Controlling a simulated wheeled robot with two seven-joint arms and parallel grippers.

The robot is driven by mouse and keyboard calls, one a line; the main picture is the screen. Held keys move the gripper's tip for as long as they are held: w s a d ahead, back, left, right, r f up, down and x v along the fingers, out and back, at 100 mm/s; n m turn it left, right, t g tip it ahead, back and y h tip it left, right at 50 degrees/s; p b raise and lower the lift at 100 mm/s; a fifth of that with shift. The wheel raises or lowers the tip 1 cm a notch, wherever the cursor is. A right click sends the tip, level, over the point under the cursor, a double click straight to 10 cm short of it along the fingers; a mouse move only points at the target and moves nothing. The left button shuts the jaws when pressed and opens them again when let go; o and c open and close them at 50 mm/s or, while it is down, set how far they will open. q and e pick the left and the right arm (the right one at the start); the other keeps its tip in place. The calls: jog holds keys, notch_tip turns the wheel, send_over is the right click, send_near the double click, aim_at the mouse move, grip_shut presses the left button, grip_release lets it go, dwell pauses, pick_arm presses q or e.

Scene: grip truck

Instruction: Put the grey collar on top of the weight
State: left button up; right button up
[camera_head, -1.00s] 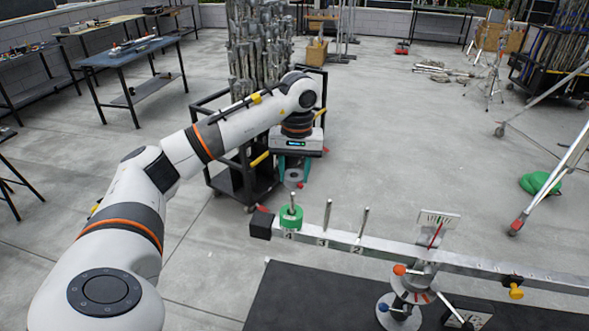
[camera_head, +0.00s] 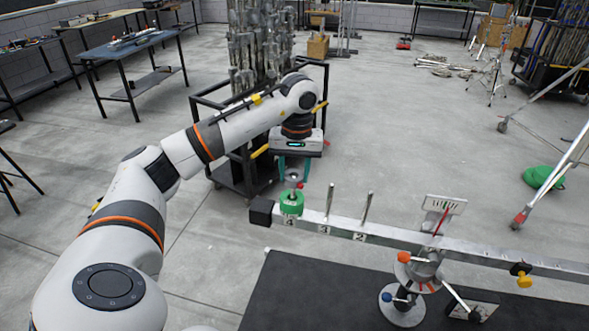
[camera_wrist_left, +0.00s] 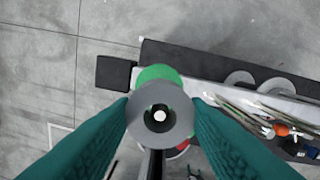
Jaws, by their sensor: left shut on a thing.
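My left gripper (camera_head: 293,173) is shut on the grey collar (camera_head: 293,174), directly above the green weight (camera_head: 291,204). The weight sits around a peg at the left end of the metal beam, by the label 4. In the left wrist view the teal fingers pinch the collar (camera_wrist_left: 174,98) from both sides. The peg tip (camera_wrist_left: 159,116) shows inside the collar's hole, and part of the green weight (camera_wrist_left: 157,72) shows behind it. In the head view a gap remains between collar and weight. My right gripper is not in view.
The beam (camera_head: 400,240) carries bare upright pegs (camera_head: 329,200) at labels 3 and 2. A black block (camera_head: 261,210) caps its left end. The balance stand (camera_head: 403,300) stands on a dark tabletop (camera_head: 310,300). A black cart (camera_head: 235,175) stands behind the arm.

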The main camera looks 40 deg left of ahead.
aim_at(296, 177)
pick_arm(q)
jog(key=shift+a+f+b, duration=0.1)
jog(key=shift+f+b, duration=1.4)
jog(key=shift+f, duration=0.85)
jog(key=o, duration=1)
jog(key=shift+o, duration=0.2)
jog(key=shift+r, duration=0.1)
jog(key=shift+r, duration=0.25)
notch_tip(296, 177, up, 5)
jog(key=shift+w+f, duration=0.1)
jog(key=r, duration=0.2)
jog(key=r+p, duration=0.1)
jog(key=r, duration=0.3)
jog(key=shift+d+r+p, duration=0.25)
jog(key=shift+r+p, duration=0.05)
jog(key=shift+p, duration=0.05)
